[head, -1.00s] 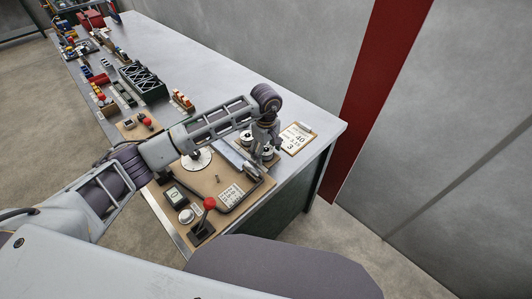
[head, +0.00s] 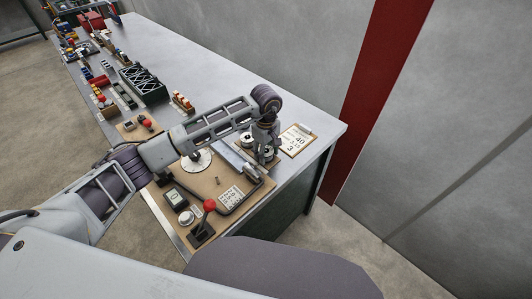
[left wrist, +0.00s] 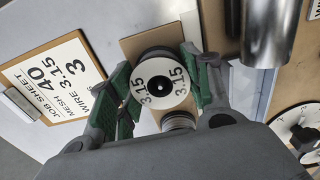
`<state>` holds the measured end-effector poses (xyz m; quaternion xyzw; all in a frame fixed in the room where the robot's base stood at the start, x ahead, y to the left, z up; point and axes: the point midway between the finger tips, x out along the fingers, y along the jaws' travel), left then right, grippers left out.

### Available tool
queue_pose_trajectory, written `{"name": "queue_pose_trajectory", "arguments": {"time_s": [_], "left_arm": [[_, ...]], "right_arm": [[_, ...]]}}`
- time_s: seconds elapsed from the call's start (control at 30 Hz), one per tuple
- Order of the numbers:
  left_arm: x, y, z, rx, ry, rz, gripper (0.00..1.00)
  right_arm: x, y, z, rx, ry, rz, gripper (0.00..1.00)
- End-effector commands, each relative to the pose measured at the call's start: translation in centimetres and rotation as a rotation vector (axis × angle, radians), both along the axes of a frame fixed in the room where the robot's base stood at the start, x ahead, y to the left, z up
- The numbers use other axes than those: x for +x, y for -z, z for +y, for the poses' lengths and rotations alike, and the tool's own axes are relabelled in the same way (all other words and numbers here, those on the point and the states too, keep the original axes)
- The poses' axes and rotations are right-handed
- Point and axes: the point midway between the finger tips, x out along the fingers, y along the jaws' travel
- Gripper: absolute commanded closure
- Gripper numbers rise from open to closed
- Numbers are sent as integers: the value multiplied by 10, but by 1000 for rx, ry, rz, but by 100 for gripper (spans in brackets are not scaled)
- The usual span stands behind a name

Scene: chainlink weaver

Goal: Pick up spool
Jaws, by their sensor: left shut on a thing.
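A spool with a white face marked 3.15 (left wrist: 162,96) sits between the green-padded fingers of my left gripper (left wrist: 158,72) in the left wrist view. The fingers are shut on it, one on each side. In the head view my left gripper (head: 266,150) points down over the small brown board near the table's right end, and its fingers partly hide the spool there. A second white-topped spool (head: 246,139) stands beside the gripper, to its left. Whether the held spool touches the board is hard to tell. My right gripper is not in view.
A job sheet on a clipboard (head: 298,140) lies right of the gripper; it reads mesh 40, wire 3.15 (left wrist: 62,75). A brown panel with a red-knobbed lever (head: 209,205) is nearer me. The table's back strip (head: 210,75) is clear.

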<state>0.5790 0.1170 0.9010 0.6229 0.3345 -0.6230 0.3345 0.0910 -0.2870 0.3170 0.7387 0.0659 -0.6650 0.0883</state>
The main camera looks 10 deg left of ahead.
Motion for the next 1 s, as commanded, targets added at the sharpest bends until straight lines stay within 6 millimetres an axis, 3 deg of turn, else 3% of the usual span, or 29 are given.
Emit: {"name": "queue_pose_trajectory", "arguments": {"time_s": [0.7, 1.0], "left_arm": [[1, -82, 0, 0, 0, -2, 85], [0, -97, 0, -1, 0, -1, 85]], "right_arm": [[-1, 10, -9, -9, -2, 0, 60], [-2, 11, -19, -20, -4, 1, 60]]}}
